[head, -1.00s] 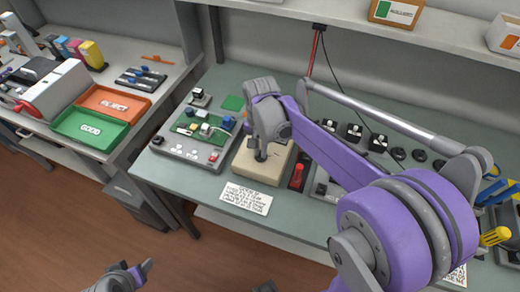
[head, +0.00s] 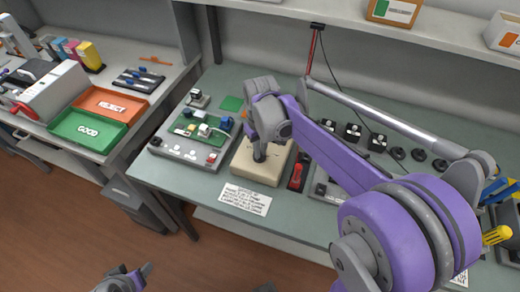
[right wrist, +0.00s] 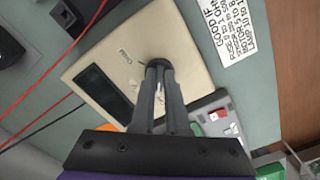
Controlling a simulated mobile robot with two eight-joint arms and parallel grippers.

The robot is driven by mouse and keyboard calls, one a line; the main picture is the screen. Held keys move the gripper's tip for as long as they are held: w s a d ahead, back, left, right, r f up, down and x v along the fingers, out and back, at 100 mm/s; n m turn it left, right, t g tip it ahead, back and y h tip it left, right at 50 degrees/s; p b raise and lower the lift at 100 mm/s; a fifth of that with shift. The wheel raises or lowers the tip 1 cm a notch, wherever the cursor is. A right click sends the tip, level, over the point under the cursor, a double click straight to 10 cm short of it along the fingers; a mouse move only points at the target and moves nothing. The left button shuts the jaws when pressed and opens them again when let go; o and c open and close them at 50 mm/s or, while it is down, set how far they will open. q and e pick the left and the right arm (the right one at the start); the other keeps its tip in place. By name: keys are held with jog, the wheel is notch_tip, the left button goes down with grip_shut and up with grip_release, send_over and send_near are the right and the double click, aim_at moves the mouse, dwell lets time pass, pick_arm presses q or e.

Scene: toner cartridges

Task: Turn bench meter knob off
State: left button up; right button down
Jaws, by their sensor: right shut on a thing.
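The bench meter (head: 255,173) is a beige box on the green-grey bench top, partly hidden by my right arm in the head view. In the right wrist view its beige face (right wrist: 185,55) shows a dark display window (right wrist: 104,97) and a round black knob (right wrist: 158,62). My right gripper (right wrist: 158,75) is shut on the knob, its two fingers close together over it. The knob's pointer and much of its rim are hidden by the fingers. My left gripper (head: 138,274) is low in the head view, away from the bench; its opening is unclear.
A grey board with small parts (head: 190,138) lies left of the meter. A red-handled switch (head: 296,172) is close on the right. A printed card (head: 245,198) lies in front. Red and black leads cross the right wrist view beside the meter.

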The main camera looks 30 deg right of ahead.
jog(key=shift+n, duration=0.6)
jog(key=c, duration=0.9)
grip_release()
notch_tip(320, 180, up, 11)
jog(key=shift+f+p, duration=0.1)
jog(key=shift+p, duration=0.25)
